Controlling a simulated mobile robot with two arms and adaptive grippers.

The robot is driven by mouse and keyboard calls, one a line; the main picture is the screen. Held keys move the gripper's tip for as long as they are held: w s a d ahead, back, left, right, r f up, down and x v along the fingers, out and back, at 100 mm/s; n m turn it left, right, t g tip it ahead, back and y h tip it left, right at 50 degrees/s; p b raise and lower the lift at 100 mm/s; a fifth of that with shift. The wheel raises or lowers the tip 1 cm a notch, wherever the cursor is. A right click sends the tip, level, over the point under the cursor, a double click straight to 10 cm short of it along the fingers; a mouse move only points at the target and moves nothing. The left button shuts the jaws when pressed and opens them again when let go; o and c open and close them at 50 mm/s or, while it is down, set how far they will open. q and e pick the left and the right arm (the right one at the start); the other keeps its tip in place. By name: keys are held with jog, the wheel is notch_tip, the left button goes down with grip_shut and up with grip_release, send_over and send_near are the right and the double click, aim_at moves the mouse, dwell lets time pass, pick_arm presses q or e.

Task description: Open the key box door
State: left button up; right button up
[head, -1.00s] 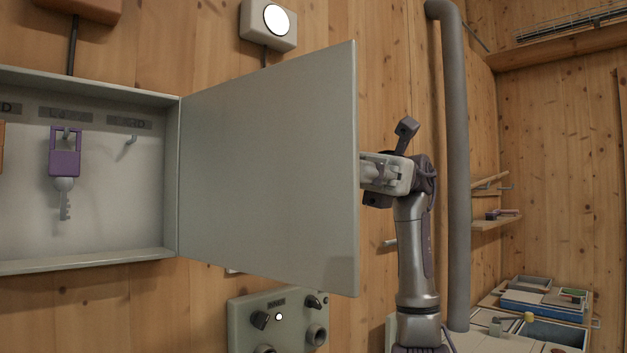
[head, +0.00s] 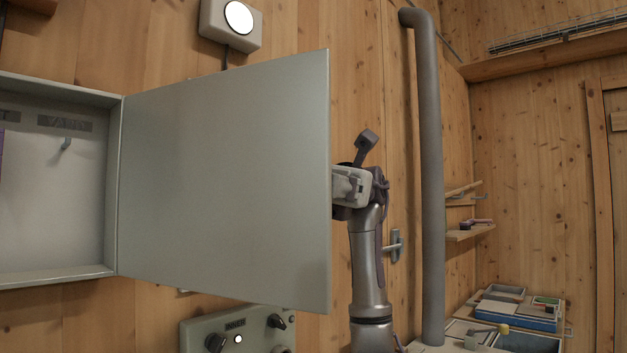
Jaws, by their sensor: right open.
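The key box (head: 55,277) is on the wooden wall at the left, cut off by the picture edge. Its grey door (head: 220,185) stands wide open, swung out to the right of the box. Inside are a bare hook (head: 67,144) and the edge of a purple thing at the far left. My right gripper (head: 338,187) is behind the door's free edge. Its fingertips are hidden by the door, so I cannot tell whether it touches the door. My left gripper is not in view.
A control panel (head: 225,326) with knobs is below the door. A box with a white round light (head: 238,18) is above it. A grey vertical pipe (head: 430,190) stands right of my arm. A bench with trays (head: 520,312) is at the lower right.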

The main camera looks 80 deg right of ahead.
jog(key=shift+o, duration=0.3)
jog(key=shift+r, duration=0.1)
jog(key=shift+d, duration=0.35)
jog(key=s+d, duration=0.1)
jog(key=d, duration=0.5)
jog(key=shift+d, duration=0.4)
jog(key=shift+s, duration=0.1)
